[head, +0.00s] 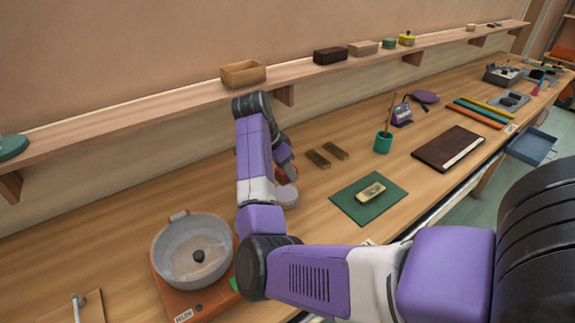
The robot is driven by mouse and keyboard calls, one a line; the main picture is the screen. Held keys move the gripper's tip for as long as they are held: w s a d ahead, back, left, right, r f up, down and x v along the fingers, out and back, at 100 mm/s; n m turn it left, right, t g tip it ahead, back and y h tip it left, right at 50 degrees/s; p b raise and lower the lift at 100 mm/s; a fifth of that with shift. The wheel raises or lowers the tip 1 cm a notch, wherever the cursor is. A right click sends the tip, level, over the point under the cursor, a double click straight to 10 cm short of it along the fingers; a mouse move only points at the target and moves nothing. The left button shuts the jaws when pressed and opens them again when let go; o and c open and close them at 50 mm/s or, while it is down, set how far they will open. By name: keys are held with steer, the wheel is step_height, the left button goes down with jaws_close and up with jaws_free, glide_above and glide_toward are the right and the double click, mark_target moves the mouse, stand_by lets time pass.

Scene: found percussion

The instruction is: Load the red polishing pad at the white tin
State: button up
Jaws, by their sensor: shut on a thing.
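My gripper (287,166) points down over the bench, partly hidden behind my purple and white arm. It is shut on the red polishing pad (289,174), of which only a small red part shows. The white tin (287,196) is a low, round, pale shape just below and in front of the pad in the picture. My forearm covers its left part. I cannot tell whether the pad touches the tin.
A pot (190,262) on an orange cooker stands at front left. Two brown blocks (326,156) lie right of my gripper. A green mat (352,207) bears a yellowish block. A teal cup (383,143) stands behind it. A wall shelf (150,115) runs above the bench.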

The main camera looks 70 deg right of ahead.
mark_target(289, 192)
steer(key=shift+w+d+f, duration=0.1)
steer(key=shift+w+d, duration=0.2)
step_height(289, 192, down, 6)
steer(key=b, duration=0.5)
steer(key=shift+s+f, duration=0.1)
steer(key=shift+f, duration=0.3)
stand_by(2.3)
steer(key=shift+r+p, duration=2.9)
steer(key=shift+r, duration=0.8)
steer(key=shift+f, duration=0.1)
